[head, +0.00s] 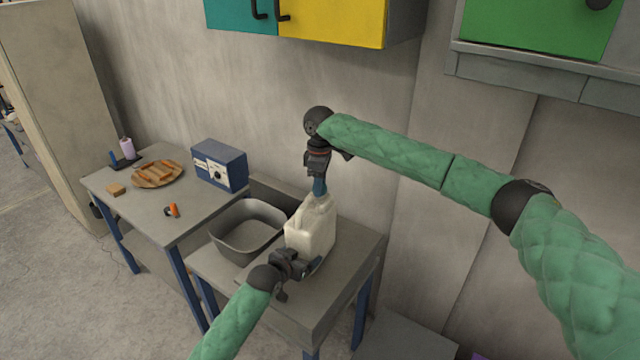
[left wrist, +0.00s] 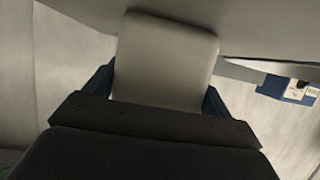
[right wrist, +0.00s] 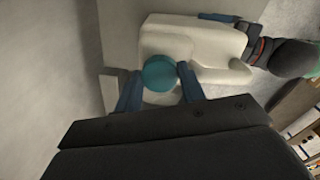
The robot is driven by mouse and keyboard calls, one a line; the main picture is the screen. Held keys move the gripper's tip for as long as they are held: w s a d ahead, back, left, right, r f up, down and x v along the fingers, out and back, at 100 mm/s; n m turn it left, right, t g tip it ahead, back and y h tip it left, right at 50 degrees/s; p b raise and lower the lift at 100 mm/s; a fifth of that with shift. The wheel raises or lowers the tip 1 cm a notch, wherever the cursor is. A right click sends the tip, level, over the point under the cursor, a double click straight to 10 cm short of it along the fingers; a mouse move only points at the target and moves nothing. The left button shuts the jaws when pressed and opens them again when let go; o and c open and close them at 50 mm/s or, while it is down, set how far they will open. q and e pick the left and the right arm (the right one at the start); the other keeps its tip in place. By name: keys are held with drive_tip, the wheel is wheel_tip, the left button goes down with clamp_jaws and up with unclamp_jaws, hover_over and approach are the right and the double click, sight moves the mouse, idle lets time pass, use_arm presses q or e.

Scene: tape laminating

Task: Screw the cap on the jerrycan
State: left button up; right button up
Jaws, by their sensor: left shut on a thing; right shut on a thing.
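The white jerrycan (head: 312,228) stands upright on the right-hand table, and its top shows in the right wrist view (right wrist: 215,48). My left gripper (head: 304,268) is shut on the jerrycan's lower side; in the left wrist view its fingers sit on both sides of the white body (left wrist: 165,60). My right gripper (head: 319,187) points down from above. In the right wrist view it is shut on the round teal cap (right wrist: 160,73), with a finger on each side. The cap is at the jerrycan's mouth; I cannot tell how far it is threaded.
A grey basin (head: 248,228) stands just left of the jerrycan. On the left table (head: 150,210) are a blue box with a dial (head: 219,165), a plate of brown pieces (head: 157,174) and a small orange item (head: 172,210). A wall is close behind.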

drive_tip(key=o, duration=1.2)
wheel_tip(320, 180, up, 12)
drive_tip(key=shift+w+f, duration=0.1)
use_arm(q)
drive_tip(key=o, duration=1.8)
drive_tip(key=shift+c, duration=0.2)
drive_tip(key=shift+s, duration=0.1)
